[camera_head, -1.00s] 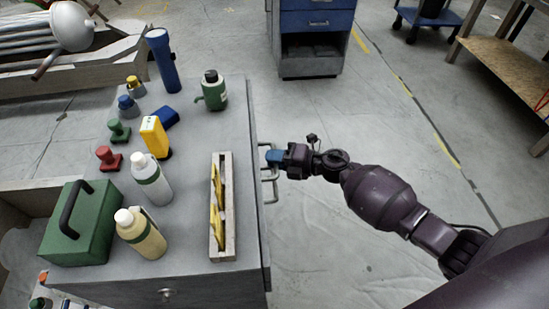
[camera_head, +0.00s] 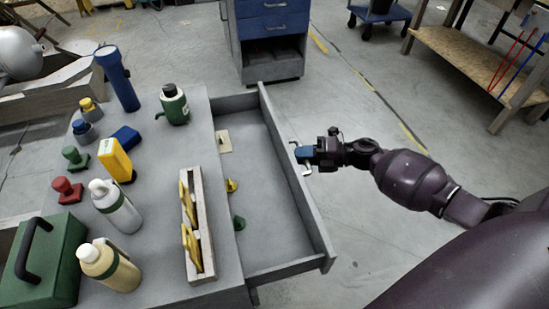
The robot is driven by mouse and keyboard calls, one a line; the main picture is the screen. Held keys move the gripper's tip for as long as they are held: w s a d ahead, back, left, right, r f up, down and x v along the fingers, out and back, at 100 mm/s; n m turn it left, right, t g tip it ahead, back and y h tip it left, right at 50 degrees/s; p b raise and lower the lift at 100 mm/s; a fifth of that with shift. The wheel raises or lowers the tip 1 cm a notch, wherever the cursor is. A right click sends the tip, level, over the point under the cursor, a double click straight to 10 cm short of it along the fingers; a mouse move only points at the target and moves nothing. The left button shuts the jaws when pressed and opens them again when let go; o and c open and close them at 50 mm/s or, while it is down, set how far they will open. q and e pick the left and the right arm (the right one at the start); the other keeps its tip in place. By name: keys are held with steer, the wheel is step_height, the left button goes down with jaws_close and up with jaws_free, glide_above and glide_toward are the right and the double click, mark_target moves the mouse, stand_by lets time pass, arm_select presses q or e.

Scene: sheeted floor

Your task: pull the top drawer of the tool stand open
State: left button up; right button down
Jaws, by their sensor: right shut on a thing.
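The grey tool stand (camera_head: 158,205) fills the left of the head view, its top crowded with tools. Its top drawer (camera_head: 262,212) stands out from the right side, its inside showing. My right gripper (camera_head: 302,154) is shut on the drawer handle (camera_head: 306,171) at the outer face of the drawer front. Inside the drawer lie a yellow item (camera_head: 231,185), a green item (camera_head: 239,223) and a pale flat piece (camera_head: 224,141). My left gripper is not in view.
On the stand top are a green toolbox (camera_head: 45,265), bottles (camera_head: 108,262), a blue flashlight (camera_head: 117,78) and a wooden tray (camera_head: 203,240). A blue cabinet (camera_head: 268,40) stands behind. A wooden workbench (camera_head: 470,65) is at the upper right.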

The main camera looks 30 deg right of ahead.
arm_select(q)
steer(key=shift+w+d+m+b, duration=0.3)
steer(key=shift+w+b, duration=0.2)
steer(key=shift+b, duration=0.5)
arm_select(e)
steer(key=s+d, duration=0.3)
steer(key=d, duration=1)
steer(key=shift+s, duration=0.4)
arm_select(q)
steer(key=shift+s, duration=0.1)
arm_select(e)
steer(key=c, duration=1.1)
jaws_free()
steer(key=shift+c, duration=0.2)
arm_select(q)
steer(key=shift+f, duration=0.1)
